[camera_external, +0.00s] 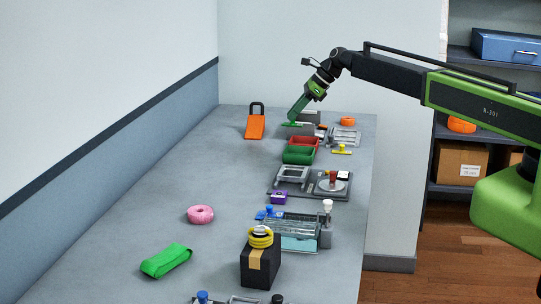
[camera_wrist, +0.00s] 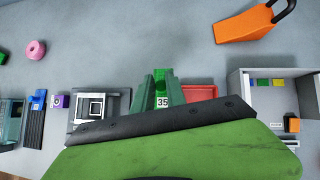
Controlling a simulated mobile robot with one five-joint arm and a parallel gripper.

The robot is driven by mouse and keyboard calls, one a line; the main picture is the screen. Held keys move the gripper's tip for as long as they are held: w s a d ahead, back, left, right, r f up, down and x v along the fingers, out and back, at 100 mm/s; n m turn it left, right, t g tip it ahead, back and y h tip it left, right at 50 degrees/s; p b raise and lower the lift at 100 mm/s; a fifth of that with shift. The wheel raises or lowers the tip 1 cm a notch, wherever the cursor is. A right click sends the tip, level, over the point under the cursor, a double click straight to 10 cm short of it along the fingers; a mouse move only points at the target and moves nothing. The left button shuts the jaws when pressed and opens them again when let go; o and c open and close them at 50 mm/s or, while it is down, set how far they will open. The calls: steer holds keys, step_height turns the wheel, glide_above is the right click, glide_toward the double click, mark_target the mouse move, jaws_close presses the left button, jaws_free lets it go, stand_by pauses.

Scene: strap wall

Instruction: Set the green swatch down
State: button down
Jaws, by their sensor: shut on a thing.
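My gripper (camera_external: 294,121) points down and to the left near the far end of the bench. Its green fingers (camera_wrist: 161,88) are shut on a green swatch with a white label reading 35 (camera_wrist: 163,102). In the external view the swatch (camera_external: 290,124) is a small green piece at the fingertips, left of the grey box (camera_external: 311,117). I cannot tell whether it touches the bench.
An orange wedge with a black handle (camera_external: 255,127) lies to the left. A pink ring (camera_external: 201,214) lies farther down the bench. The bench's left side is mostly clear.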

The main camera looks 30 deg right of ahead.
steer(key=shift+d, duration=0.4)
steer(key=w+a+f+b, duration=0.1)
steer(key=a+f+b, duration=0.1)
steer(key=a, duration=0.1)
steer(key=w+a+f+b, duration=0.1)
steer(key=a+f+b, duration=0.1)
steer(key=a, duration=0.2)
steer(key=w+a+f+b, duration=0.1)
steer(key=a+f+b, duration=0.2)
steer(key=a, duration=0.1)
steer(key=shift+w+a, duration=0.15)
steer(key=shift+w, duration=0.25)
step_height(320, 180, down, 4)
steer(key=b, duration=0.4)
steer(key=shift+f, duration=0.2)
steer(key=shift+r, duration=0.25)
steer(key=shift+f+b, duration=0.25)
steer(key=shift+b, duration=0.05)
steer(key=c, duration=1.4)
jaws_free()
steer(key=shift+r, duration=0.1)
steer(key=shift+o, duration=0.2)
